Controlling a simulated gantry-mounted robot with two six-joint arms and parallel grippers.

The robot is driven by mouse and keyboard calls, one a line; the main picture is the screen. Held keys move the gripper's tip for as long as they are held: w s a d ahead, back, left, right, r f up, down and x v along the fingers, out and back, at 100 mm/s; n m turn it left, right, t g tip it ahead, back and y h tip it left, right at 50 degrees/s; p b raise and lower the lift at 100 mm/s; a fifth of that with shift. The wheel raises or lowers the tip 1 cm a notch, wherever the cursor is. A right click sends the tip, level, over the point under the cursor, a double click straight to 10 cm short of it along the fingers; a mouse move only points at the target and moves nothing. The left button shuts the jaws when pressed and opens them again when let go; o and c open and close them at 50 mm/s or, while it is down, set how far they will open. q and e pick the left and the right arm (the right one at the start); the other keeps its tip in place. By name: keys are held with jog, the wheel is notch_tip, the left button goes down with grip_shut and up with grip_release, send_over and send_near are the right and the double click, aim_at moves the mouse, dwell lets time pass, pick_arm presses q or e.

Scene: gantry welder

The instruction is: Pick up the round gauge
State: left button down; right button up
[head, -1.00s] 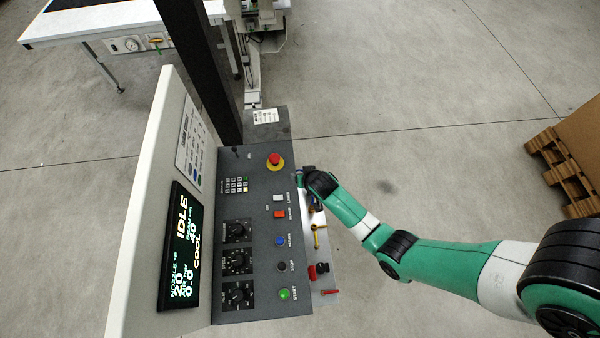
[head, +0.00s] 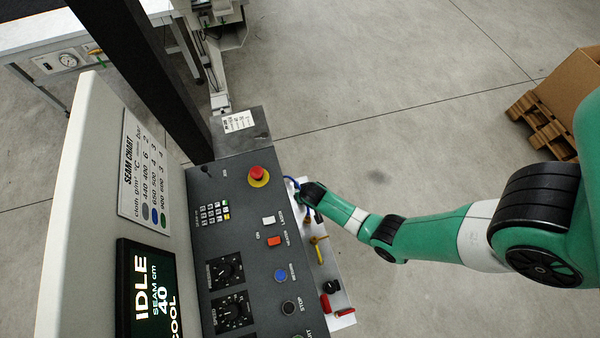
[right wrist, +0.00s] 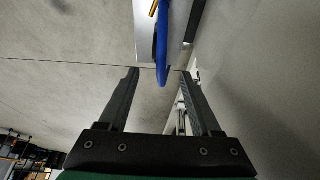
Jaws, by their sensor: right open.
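A blue-rimmed thing (right wrist: 163,45) shows nearly edge-on in the right wrist view, with a dark part beside it. It may be the round gauge, but its face is hidden. My right gripper (right wrist: 159,74) is open, with the blue rim's near end between its fingertips and nothing clamped. In the head view, a little of the blue (head: 291,185) shows at the far end of a pale side shelf (head: 333,264), partly hidden by my right wrist. My left gripper is not in view.
The control console (head: 235,262) stands left of the shelf, with a red emergency button (head: 257,175). A yellow tool (head: 318,248) and red-and-black items (head: 330,288) lie nearer on the shelf. A dial (head: 67,61) is on the bench at upper left.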

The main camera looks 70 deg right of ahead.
jog(key=b+x, duration=0.5)
jog(key=b, duration=0.1)
jog(key=shift+f, duration=0.45)
jog(key=shift+d+f, duration=0.15)
jog(key=shift+f, duration=0.1)
jog(key=shift+w, duration=0.1)
jog(key=b+x, duration=0.4)
jog(key=x, duration=0.1)
jog(key=shift+d+b, duration=0.1)
jog(key=shift+b, duration=0.2)
jog(key=shift+r, duration=0.1)
grip_shut()
